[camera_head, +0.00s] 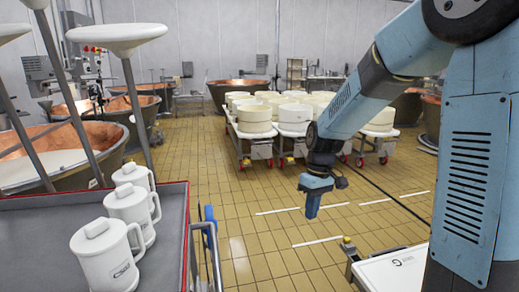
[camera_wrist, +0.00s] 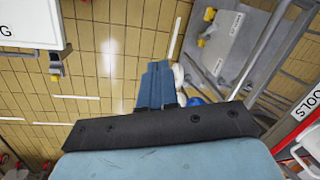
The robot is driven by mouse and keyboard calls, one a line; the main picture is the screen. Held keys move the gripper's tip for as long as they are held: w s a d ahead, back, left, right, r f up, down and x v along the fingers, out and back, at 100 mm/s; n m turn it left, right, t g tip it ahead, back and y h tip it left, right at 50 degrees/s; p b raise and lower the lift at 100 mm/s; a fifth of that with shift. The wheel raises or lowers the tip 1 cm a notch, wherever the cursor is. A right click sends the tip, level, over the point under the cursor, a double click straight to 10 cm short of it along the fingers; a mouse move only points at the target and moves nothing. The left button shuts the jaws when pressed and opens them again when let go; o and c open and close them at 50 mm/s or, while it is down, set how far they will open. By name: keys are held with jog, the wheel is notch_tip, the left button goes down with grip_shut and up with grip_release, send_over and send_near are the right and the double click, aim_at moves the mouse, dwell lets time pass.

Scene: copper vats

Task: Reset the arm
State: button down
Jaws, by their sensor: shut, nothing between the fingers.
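My arm comes in from the right in the head view, bent at the elbow, with its forearm reaching down to the left. My gripper (camera_head: 312,209) hangs pointing down over the tiled floor, with nothing in it. In the wrist view my gripper (camera_wrist: 155,70) shows two blue fingers side by side and closed together. Its fingertips are clear of any object, above the floor.
Several white lidded jugs (camera_head: 106,252) stand on a grey cart (camera_head: 172,210) with a red rim at the left. Copper vats (camera_head: 62,152) stand behind it. Wheeled tables with cheese wheels (camera_head: 295,114) stand at the back. A white-topped cart (camera_head: 390,272) is at lower right. Open floor lies between.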

jog(key=s+d+r+m+t, duration=0.3)
jog(key=s+r, duration=0.4)
jog(key=s, duration=0.3)
jog(key=s+d+r+m+t+h, duration=0.1)
jog(key=s+d+r+m+t, duration=0.3)
jog(key=s+r, duration=0.4)
jog(key=shift+s+d+r, duration=0.25)
jog(key=shift+s+d, duration=0.65)
jog(key=shift+s, duration=0.2)
